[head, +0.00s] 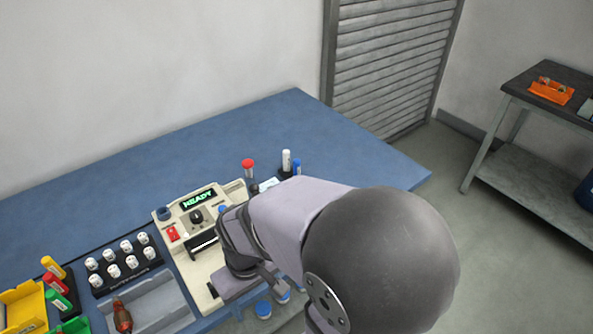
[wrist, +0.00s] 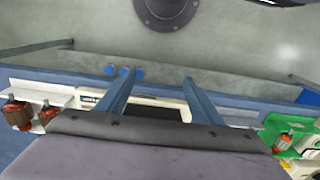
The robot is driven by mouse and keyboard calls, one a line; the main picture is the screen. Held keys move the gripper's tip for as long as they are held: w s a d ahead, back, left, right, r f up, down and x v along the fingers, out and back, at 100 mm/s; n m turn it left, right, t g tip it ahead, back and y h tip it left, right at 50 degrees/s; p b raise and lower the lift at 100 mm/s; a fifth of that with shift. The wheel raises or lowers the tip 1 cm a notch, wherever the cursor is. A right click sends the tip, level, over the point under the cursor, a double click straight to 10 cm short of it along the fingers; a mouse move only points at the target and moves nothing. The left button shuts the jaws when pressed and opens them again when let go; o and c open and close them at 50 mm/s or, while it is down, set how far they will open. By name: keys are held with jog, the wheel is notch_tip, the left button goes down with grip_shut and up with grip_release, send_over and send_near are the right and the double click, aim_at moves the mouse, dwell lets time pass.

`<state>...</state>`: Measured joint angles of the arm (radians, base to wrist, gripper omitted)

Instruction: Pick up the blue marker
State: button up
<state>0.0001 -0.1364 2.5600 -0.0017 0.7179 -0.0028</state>
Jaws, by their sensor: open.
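No marker plainly shows as the blue one. A small blue-topped cylinder (head: 297,167) stands beside a white cylinder (head: 286,160) at the back right of the table; I cannot tell whether it is the blue marker. Yellow (head: 53,266), red (head: 55,283) and green (head: 58,300) markers lean in a dark holder at the left. My gripper (wrist: 158,77) is open, its two fingers spread with nothing between them, over the beige machine. In the head view my arm hides much of the table's right and front.
The beige machine (head: 172,215) shows READY. Left of it are a dark rack (head: 105,285) of white-topped pieces, a grey tray (head: 165,322) and a yellow bin (head: 22,305). Blue round caps (head: 263,309) sit at the front edge. A red-capped container (head: 248,167) stands behind. The back of the table is clear.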

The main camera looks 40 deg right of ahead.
jog(key=c, duration=0.5)
jog(key=shift+o, duration=0.2)
